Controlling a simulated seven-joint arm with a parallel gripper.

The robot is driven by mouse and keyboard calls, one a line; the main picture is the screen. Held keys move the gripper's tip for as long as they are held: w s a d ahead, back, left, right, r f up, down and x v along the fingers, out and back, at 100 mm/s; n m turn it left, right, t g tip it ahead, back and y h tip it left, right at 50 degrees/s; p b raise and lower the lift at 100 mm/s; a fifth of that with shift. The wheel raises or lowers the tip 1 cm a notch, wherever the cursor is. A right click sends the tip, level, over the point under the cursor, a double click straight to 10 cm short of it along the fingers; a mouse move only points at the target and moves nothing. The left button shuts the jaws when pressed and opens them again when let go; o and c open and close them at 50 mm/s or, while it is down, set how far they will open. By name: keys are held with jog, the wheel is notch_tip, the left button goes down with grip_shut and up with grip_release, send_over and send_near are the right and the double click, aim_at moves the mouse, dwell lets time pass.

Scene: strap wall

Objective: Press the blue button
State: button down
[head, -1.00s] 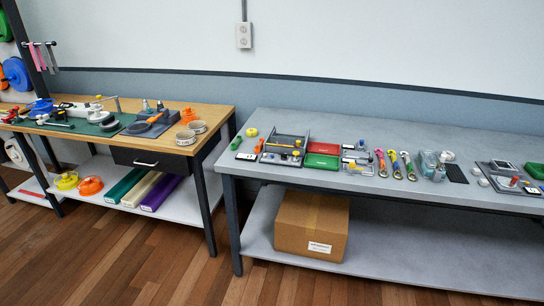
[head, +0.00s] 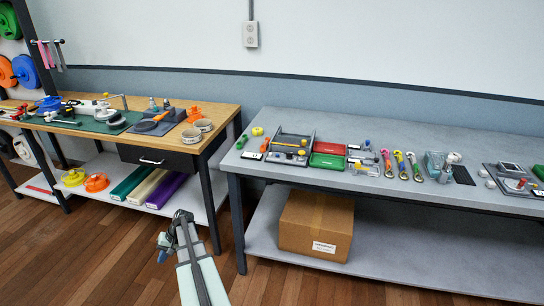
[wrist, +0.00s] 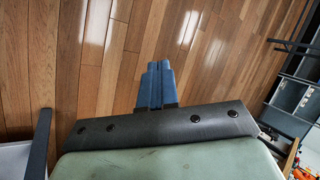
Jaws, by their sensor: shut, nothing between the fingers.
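My gripper (head: 163,252) is in the lower left of the head view, in front of the wooden bench and lower than its top. In the wrist view its blue fingers (wrist: 158,68) are together with nothing between them, over the floor. I cannot pick out the blue button with certainty. Small parts on the grey tray (head: 276,157) and the clear-and-grey fixture (head: 364,167) on the grey table are too small to tell. My gripper is well apart from both, to their lower left.
The grey table (head: 400,140) carries red and green trays and several tools. A cardboard box (head: 315,226) sits on its lower shelf. The wooden bench (head: 226,112) stands left, with a gap between them. The wooden floor (wrist: 60,50) fills much of the wrist view.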

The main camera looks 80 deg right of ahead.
jog(key=s+d+r+m+t+h, duration=0.1)
jog(key=s+d+r, duration=0.1)
jog(key=d+r, duration=0.55)
jog(key=s+d+r+m+t+h, duration=0.15)
jog(key=d+r, duration=0.25)
jog(key=d, duration=0.6)
notch_tip(320, 180, up, 21)
jog(key=m+t+h, duration=0.1)
jog(key=t+h, duration=0.2)
jog(key=h, duration=0.1)
send_over(278, 155)
jog(key=w+a, duration=0.5)
jog(key=w, duration=0.6)
jog(key=shift+w+r, duration=0.1)
jog(key=shift+r, duration=0.1)
jog(key=s+d+r+g+h, duration=0.1)
jog(key=s+d+r, duration=0.1)
jog(key=s, duration=0.4)
jog(key=s+d+r+n+g, duration=0.1)
jog(key=s+d+r, duration=0.2)
jog(key=s+r, duration=0.1)
jog(key=shift+s+d+g+h, duration=0.2)
jog(key=shift+s+g+h, duration=0.15)
jog(key=shift+s, duration=0.55)
jog(key=shift+f, duration=0.1)
jog(key=shift+f, duration=4.25)
jog(key=shift+f, duration=0.8)
jog(key=shift+r, duration=0.8)
